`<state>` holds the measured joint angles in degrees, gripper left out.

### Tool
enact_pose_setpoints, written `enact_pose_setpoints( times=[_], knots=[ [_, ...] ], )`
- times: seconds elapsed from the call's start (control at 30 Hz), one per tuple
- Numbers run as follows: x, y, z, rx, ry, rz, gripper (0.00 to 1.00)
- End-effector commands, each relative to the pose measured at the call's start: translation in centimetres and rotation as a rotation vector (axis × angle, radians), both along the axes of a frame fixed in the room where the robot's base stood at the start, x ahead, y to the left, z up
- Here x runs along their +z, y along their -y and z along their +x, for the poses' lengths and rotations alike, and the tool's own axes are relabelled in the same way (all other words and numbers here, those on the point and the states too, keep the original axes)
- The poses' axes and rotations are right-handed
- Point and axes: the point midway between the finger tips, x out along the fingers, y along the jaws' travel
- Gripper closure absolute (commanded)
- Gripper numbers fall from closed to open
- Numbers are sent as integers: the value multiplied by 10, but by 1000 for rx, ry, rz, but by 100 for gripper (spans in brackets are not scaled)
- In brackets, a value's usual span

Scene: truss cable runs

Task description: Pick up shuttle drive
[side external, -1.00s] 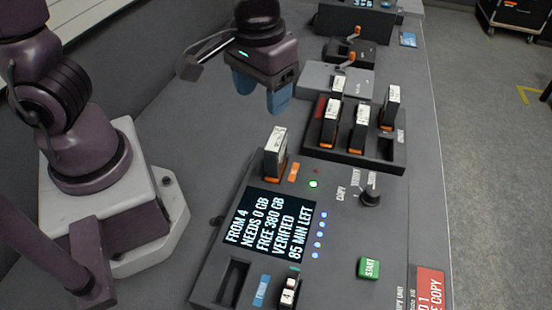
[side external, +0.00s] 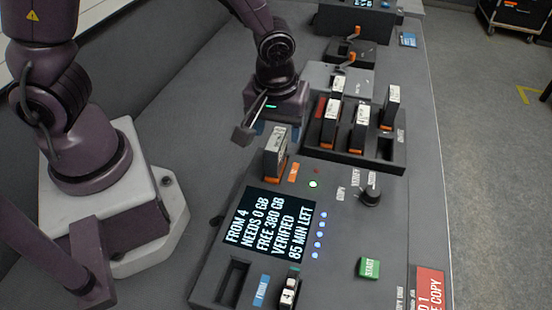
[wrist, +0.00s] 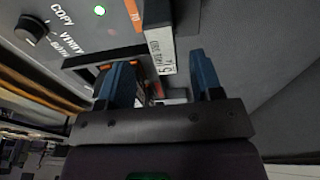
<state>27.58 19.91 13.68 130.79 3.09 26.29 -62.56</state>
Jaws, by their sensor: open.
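A shuttle drive (side external: 275,155) with a white label and dark sides stands upright in the orange-marked slot of the copy unit. It also shows in the wrist view (wrist: 162,52), its labelled end between the lines of my two blue fingers. My gripper (side external: 272,131) is open and low, just behind the drive in the side view, with its fingers partly hidden. In the wrist view my gripper (wrist: 161,60) has a finger to either side of the drive's label. I cannot tell whether either finger touches it. Which drive the task means is not marked.
A dark rack (side external: 340,152) behind holds several labelled drives, with an empty bay at right. Another drive (side external: 289,290), marked 4, stands at the unit's front. The unit has a screen (side external: 268,225), a knob (side external: 370,192) and a green START button (side external: 369,267).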

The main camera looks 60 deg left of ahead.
Motion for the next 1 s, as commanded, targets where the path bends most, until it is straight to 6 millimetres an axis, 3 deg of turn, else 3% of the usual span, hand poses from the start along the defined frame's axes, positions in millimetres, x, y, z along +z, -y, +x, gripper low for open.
enact_pose_setpoints(
  times=[0.3, 0.6, 0.87, 1.0],
  knots=[
    [-43, -4, -2, 0, -4, 1, 40],
    [-47, -4, -1, 0, -1, 0, 40],
    [-47, -4, -1, 0, -1, 0, 100],
    [-47, -4, -1, 0, 0, 0, 100]
  ],
)
